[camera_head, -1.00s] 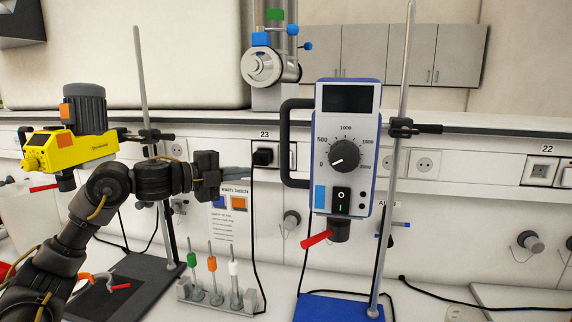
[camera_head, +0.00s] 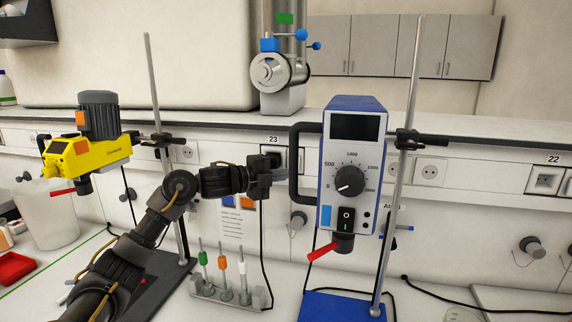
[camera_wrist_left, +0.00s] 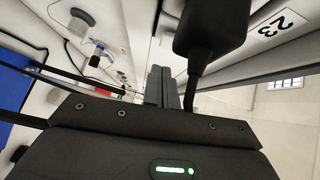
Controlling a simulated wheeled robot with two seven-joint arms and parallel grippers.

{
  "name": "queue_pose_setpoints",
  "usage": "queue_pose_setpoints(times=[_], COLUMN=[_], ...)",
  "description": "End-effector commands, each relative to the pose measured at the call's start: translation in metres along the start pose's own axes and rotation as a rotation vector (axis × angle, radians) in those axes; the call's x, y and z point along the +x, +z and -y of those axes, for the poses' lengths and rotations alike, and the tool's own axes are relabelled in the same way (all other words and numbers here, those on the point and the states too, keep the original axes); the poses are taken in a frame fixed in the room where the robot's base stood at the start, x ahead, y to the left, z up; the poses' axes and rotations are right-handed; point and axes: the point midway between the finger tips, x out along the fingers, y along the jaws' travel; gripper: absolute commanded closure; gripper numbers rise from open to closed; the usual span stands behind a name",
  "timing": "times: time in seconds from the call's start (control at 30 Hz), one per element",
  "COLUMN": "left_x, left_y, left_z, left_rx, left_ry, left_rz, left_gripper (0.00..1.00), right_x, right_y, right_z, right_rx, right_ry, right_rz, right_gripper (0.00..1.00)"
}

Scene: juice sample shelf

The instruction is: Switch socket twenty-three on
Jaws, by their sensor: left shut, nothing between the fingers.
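Socket twenty-three (camera_head: 296,157) is on the wall rail under its "23" label, left of the blue and white stirrer (camera_head: 352,150). A black plug (camera_head: 273,157) with a hanging cord is in it. Its right part shows only as a narrow strip, and I cannot tell the switch's position. My left gripper (camera_head: 284,174) is shut and empty, its fingers pointing right just below the plug. In the left wrist view, the shut fingers (camera_wrist_left: 166,80) are beside the black plug (camera_wrist_left: 212,25) and its cord, near the "23" label (camera_wrist_left: 280,25). I cannot tell if they touch. My right gripper is out of view.
The stirrer's black handle (camera_head: 296,170) is close to the right of the fingers. A metal stand rod (camera_head: 404,150) is beyond it. A rack with tubes (camera_head: 226,290) stands below my arm. A yellow stirrer (camera_head: 85,153) is at left. Socket 22 (camera_head: 543,180) is far right.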

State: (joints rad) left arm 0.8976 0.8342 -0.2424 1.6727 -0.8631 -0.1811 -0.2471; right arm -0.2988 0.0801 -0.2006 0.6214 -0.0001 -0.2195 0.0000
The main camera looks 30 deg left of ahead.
Motion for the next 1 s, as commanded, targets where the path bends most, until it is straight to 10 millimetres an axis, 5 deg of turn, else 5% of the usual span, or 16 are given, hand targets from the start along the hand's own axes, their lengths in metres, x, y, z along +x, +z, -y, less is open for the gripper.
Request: queue_pose_setpoints(times=[0.63,0.87,1.0], left_x=[0.018,0.024,0.022], left_y=[0.019,0.025,0.024], left_z=[0.0,-0.011,-0.002], left_rx=[0.002,0.052,0.048], left_ry=[-0.001,-0.054,-0.049], left_rz=[0.0,-0.001,-0.001], left_gripper=[1.0,1.0,1.0], right_x=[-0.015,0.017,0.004], right_y=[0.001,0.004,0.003], right_z=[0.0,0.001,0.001], right_rx=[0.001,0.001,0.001], right_ry=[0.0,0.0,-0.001], right_rz=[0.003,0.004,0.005], right_gripper=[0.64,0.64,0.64])
